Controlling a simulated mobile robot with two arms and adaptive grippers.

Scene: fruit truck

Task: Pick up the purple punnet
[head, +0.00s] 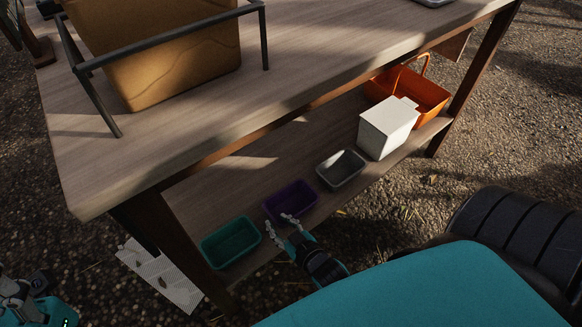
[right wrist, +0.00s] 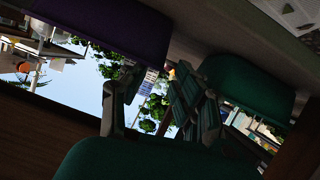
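The purple punnet (head: 290,201) sits on the table's lower shelf, between a green punnet (head: 231,242) and a grey punnet (head: 341,168). My right gripper (head: 279,227) is at the shelf's front edge, fingers spread and pointing at the purple punnet. One fingertip overlaps its front rim in the head view; whether it touches is unclear. In the right wrist view the open fingers (right wrist: 157,80) show nothing held between them; the purple punnet (right wrist: 120,28) is at upper left and the green punnet (right wrist: 245,85) at right. My left gripper (head: 22,298) is partly visible at lower left.
A white box (head: 388,128) and an orange basket (head: 425,95) stand farther right on the shelf. The tabletop (head: 190,135) overhangs the shelf and carries a brown crate (head: 170,55). A dark table leg (head: 175,245) stands left of the green punnet.

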